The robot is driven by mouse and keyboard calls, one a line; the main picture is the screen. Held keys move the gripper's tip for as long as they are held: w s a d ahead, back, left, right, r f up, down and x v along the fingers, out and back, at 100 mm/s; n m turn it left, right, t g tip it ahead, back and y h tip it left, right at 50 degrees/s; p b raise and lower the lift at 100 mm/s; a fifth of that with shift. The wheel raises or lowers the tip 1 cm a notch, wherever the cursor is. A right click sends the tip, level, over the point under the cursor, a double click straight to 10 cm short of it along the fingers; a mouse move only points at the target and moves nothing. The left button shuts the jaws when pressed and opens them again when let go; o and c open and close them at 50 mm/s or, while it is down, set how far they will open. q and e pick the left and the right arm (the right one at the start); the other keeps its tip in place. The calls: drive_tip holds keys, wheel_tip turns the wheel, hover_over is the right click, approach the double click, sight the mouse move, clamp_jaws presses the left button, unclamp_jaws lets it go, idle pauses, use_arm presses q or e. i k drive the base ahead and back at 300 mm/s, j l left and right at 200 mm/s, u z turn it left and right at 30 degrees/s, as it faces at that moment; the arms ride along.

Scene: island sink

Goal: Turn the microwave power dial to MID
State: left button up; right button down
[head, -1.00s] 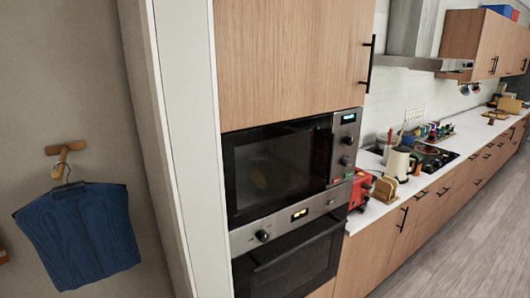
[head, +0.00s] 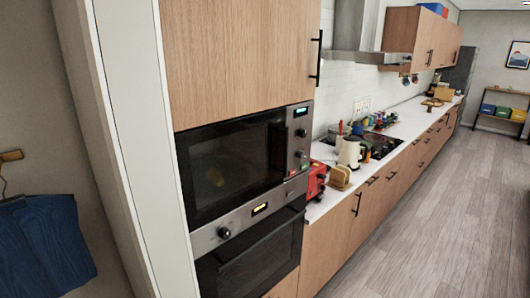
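The microwave (head: 230,168) is built into a wooden cabinet, left of the middle in the head view. Its dark glass door looks shut, and something yellow shows dimly inside. The control panel (head: 299,142) is a narrow strip on its right, with a lit blue display (head: 301,112) at the top. Below the display are small dark round dials, an upper one (head: 301,133) and a lower one (head: 299,154). Their markings are too small to read, so I cannot tell the setting. Neither of my grippers is in view.
An oven (head: 250,255) with its own knob (head: 224,233) sits below the microwave. To the right runs a white counter (head: 326,200) with a red toaster (head: 317,178), a kettle (head: 350,153) and a hob. The wooden floor (head: 420,220) at right is clear.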

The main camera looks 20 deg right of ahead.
sight(300, 155)
drive_tip(key=i+l, duration=0.1)
drive_tip(key=l, duration=0.55)
drive_tip(key=i+l+u, duration=0.15)
drive_tip(key=l, duration=1.2)
drive_tip(key=i+u, duration=0.05)
drive_tip(key=i, duration=0.05)
